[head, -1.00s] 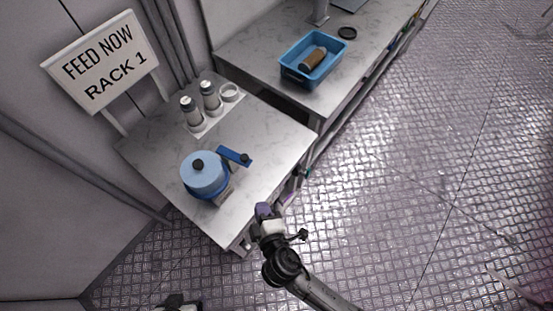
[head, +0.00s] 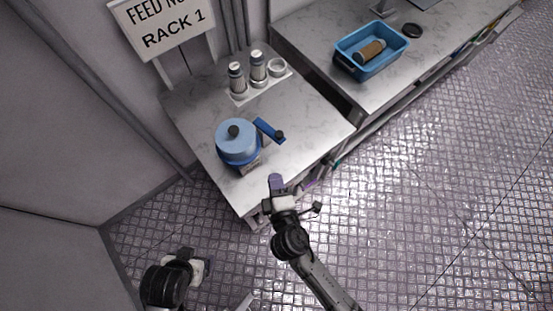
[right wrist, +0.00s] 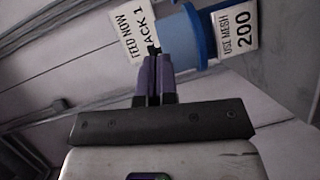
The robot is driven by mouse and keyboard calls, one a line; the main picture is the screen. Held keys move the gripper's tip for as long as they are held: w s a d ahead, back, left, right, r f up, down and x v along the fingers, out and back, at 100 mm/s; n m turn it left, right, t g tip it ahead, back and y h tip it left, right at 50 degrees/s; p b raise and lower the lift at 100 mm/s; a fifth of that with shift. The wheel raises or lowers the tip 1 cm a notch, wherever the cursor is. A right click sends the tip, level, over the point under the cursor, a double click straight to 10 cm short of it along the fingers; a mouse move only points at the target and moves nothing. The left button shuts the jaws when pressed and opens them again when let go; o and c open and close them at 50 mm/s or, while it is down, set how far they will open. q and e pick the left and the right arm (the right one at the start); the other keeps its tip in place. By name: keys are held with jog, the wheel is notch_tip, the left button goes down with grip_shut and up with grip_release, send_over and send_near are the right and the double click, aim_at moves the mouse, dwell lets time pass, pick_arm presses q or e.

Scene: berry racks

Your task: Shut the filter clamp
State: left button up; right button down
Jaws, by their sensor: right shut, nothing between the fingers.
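The filter housing (head: 238,142) is a blue round pot with a black knob on its lid, standing on the grey table. A blue clamp lever (head: 268,130) with a black knob sticks out from it to the right, over the table. My right gripper (head: 277,183) is shut and empty, just off the table's front edge and apart from the housing. In the right wrist view its purple fingers (right wrist: 154,80) are together, with the blue housing (right wrist: 182,38) beyond them. My left gripper (head: 200,268) is low at the bottom left, over the floor; its fingers are unclear.
Two jars (head: 237,78) and a white ring (head: 277,67) stand on a plate at the table's back. A sign (head: 165,25) reads RACK 1. A "USE MESH 200" label (right wrist: 236,32) shows in the right wrist view. A blue tray (head: 371,50) holding a brown cylinder sits on the far counter.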

jog(key=d+x, duration=0.2)
jog(key=x, duration=0.9)
jog(key=shift+w+d+f, duration=0.2)
jog(key=shift+w+d, duration=0.05)
jog(key=shift+w, duration=0.25)
jog(key=shift+d, duration=0.1)
